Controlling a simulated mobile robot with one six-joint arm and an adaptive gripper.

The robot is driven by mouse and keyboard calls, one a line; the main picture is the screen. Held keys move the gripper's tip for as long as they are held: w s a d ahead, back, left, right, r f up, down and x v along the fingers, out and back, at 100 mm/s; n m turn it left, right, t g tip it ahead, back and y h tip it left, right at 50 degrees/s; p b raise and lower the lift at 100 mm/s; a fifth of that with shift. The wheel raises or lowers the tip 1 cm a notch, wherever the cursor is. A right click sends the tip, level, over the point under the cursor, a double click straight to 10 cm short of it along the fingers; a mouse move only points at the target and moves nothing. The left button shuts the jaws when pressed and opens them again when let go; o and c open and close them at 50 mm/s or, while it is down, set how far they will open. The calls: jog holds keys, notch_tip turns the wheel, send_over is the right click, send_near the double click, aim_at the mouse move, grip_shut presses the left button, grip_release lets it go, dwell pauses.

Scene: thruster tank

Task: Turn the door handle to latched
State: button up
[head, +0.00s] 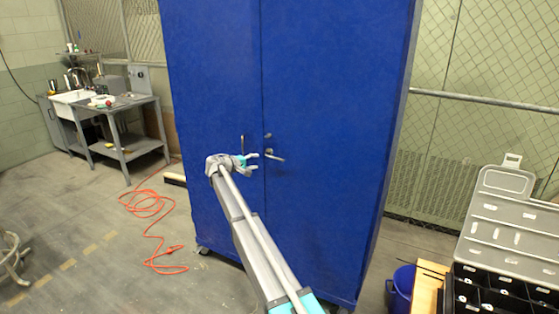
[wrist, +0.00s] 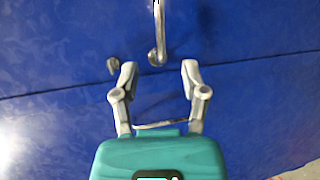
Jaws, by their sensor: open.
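The metal door handle (head: 275,156) is on the right door of the blue cabinet (head: 330,90), near the seam. It lies roughly level, pointing right and tilted slightly down. In the wrist view the handle (wrist: 158,30) runs up from its pivot to the top edge, where its end is cut off. My gripper (head: 256,162) is open and empty, at the seam just left of the handle. In the wrist view its fingertips (wrist: 159,68) stand either side of the line of the handle, just below the pivot. I cannot tell whether they touch the door.
A small lock knob (head: 268,135) sits above the handle. A thin upright bar (head: 242,143) is on the left door. An orange cable (head: 150,205) lies on the floor at left. A grey workbench (head: 125,125) stands behind it. An open grey case (head: 510,225) is at right.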

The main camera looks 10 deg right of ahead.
aim_at(276, 159)
jog(key=b+x, duration=0.2)
jog(key=x, duration=1.1)
jog(key=shift+c, duration=0.3)
grip_shut()
jog(key=shift+d+r, duration=0.1)
jog(key=shift+d, duration=0.1)
